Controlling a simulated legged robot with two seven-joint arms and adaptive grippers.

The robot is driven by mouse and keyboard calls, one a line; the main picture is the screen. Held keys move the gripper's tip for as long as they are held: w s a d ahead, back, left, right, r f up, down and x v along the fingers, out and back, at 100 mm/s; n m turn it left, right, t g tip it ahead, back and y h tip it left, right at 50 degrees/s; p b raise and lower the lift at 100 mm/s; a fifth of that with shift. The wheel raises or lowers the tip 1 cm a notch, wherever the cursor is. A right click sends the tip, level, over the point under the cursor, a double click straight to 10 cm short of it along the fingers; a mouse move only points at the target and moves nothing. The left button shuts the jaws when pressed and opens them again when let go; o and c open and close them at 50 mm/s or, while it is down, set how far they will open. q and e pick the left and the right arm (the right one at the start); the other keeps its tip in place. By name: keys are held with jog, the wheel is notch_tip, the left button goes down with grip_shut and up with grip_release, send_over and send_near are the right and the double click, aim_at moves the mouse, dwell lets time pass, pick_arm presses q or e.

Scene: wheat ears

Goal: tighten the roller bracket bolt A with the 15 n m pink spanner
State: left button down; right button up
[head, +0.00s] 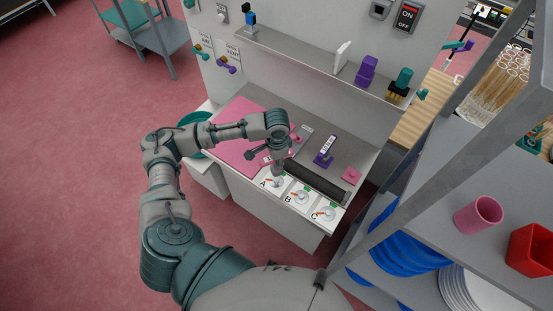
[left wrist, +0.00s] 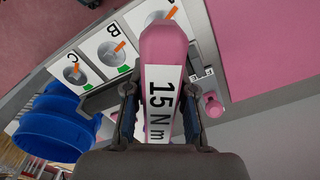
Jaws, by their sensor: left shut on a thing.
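My left gripper (head: 279,160) points down over the grey bench, just above the white plate marked A (head: 272,183). In the left wrist view, my left gripper (left wrist: 158,112) is shut on the pink spanner (left wrist: 163,45), whose white label reads 15 N m. My right gripper is not in view.
A dark roller (head: 318,182) lies behind the plates. A purple tool (head: 325,155) and a pink block (head: 351,175) are on the bench, with a pink mat (head: 238,112) at left.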

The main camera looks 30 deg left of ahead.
pick_arm(q)
jog(key=shift+a, duration=0.1)
jog(key=shift+a+p, duration=0.15)
jog(key=shift+p, duration=0.4)
notch_tip(320, 180, down, 4)
jog(key=shift+f+b, duration=0.45)
jog(key=shift+f, duration=0.5)
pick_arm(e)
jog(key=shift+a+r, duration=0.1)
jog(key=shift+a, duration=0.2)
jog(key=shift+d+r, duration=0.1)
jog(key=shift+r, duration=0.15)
pick_arm(q)
jog(key=shift+p, duration=0.5)
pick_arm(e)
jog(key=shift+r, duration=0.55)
pick_arm(q)
jog(key=shift+p, duration=0.4)
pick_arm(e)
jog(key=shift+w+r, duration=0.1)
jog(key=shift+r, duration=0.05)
pick_arm(q)
jog(key=shift+p, duration=0.5)
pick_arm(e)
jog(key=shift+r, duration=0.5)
